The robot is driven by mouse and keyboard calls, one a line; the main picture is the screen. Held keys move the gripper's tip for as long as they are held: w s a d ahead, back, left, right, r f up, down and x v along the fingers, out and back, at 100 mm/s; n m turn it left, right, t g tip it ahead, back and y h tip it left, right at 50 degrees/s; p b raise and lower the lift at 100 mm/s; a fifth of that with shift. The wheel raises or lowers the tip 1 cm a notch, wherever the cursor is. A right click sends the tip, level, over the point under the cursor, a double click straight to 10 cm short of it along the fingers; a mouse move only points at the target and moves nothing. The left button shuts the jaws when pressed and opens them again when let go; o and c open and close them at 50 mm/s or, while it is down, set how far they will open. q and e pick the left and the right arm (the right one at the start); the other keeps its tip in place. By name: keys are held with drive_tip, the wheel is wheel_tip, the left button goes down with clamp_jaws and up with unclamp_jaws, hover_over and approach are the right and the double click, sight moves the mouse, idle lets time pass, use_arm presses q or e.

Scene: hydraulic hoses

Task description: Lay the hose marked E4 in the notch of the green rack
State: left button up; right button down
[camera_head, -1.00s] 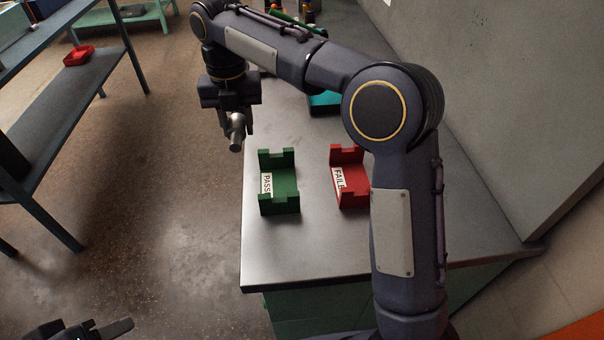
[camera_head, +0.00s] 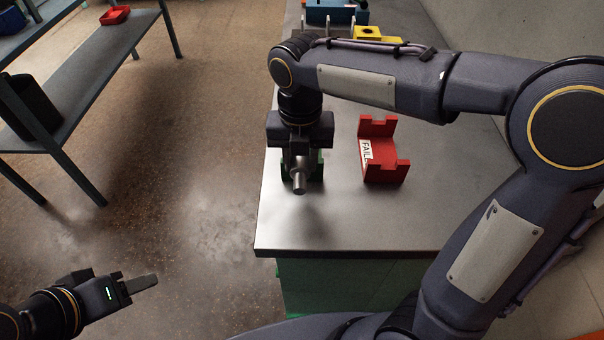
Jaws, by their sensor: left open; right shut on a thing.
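My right gripper (camera_head: 298,158) points down over the near left part of the bench and is shut on a hose. The hose (camera_head: 300,187) shows a grey metal end toward me; its marking is not visible. The green rack (camera_head: 318,168) is mostly hidden behind the gripper and hose, with only green edges showing at both sides. I cannot tell whether the hose touches the rack's notch; a shadow falls on the bench in front. My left gripper (camera_head: 138,286) is open and empty at the lower left, above the floor, away from the bench.
A red rack (camera_head: 385,170) labelled FAIL stands right of the green rack. Yellow (camera_head: 368,34) and blue (camera_head: 335,12) items sit farther back on the bench. The bench's front part (camera_head: 350,228) is clear. A shelf (camera_head: 75,90) with a red tray (camera_head: 115,15) and dark bin stands left.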

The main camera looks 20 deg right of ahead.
drive_tip(key=shift+s+f, duration=0.15)
drive_tip(key=shift+f, duration=0.8)
drive_tip(key=shift+s+f, duration=0.1)
drive_tip(key=shift+f, duration=0.8)
drive_tip(key=c, duration=1)
unclamp_jaws()
wheel_tip(320, 180, up, 12)
drive_tip(key=shift+r+p, duration=0.1)
drive_tip(key=shift+p, duration=0.6)
drive_tip(key=s+d+f+m+t+y, duration=0.1)
drive_tip(key=s+m, duration=0.4)
drive_tip(key=m, duration=0.6)
drive_tip(key=s+d+f+m+t+y, duration=0.1)
drive_tip(key=s+d+f+m, duration=0.4)
drive_tip(key=m, duration=0.7)
drive_tip(key=s+d+f+m+t+y, duration=0.1)
drive_tip(key=s+d+f+m+t, duration=0.2)
drive_tip(key=s+m, duration=0.3)
drive_tip(key=shift+s+d+f+m+t+y, duration=0.1)
drive_tip(key=shift+m+t+y, duration=0.1)
drive_tip(key=shift+m, duration=1.2)
drive_tip(key=shift+s+d+f+m+t+y, duration=0.1)
drive_tip(key=shift+m+y, duration=0.1)
drive_tip(key=shift+m, duration=1.2)
